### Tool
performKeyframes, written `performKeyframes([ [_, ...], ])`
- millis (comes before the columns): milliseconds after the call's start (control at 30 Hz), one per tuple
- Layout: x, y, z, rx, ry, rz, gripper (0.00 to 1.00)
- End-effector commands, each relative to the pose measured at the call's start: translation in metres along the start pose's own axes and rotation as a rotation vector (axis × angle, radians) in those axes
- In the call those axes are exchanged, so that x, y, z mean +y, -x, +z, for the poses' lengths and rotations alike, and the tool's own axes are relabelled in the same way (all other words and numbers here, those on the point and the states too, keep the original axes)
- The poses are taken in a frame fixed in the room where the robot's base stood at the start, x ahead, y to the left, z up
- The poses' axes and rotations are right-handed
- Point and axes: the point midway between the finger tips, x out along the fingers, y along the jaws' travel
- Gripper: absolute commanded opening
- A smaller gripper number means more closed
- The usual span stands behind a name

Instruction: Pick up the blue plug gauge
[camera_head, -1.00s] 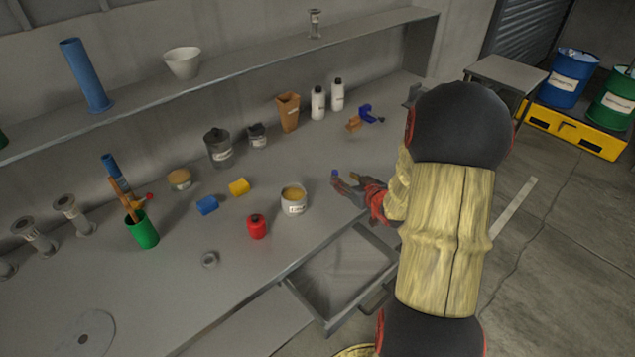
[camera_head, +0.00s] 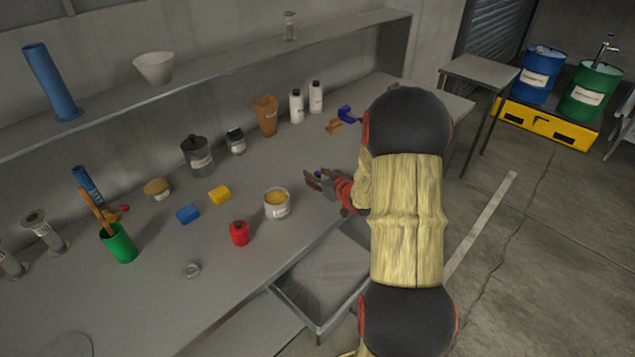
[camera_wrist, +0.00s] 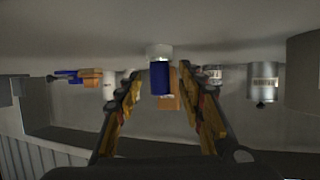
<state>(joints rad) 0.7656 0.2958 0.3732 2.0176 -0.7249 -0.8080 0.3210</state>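The blue plug gauge (camera_wrist: 160,78) is a short dark-blue cylinder with a pale end, seen in the wrist view, which shows the bench upside down. It appears between my gripper's (camera_wrist: 157,88) two spread fingers, with a gap on each side. In the head view my gripper (camera_head: 318,180) is low over the bench, right of an open tin of yellow contents (camera_head: 277,207). Only a small blue bit of the gauge (camera_head: 322,171) shows there, mostly hidden by the fingers.
An open drawer (camera_head: 322,285) juts out in front.

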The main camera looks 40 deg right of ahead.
Motion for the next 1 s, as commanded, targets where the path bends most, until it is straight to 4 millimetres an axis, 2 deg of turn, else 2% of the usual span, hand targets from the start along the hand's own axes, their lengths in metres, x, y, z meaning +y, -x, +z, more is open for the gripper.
performKeyframes([
  [67, 0.0, 0.0004, -0.0004, 0.0, 0.0, 0.0, 0.39],
  [733, -0.0001, 0.0006, 0.0002, -0.001, 0.0, 0.0, 0.01],
  [1000, -0.0001, 0.0006, 0.0004, -0.001, 0.0, 0.0, 0.0],
])
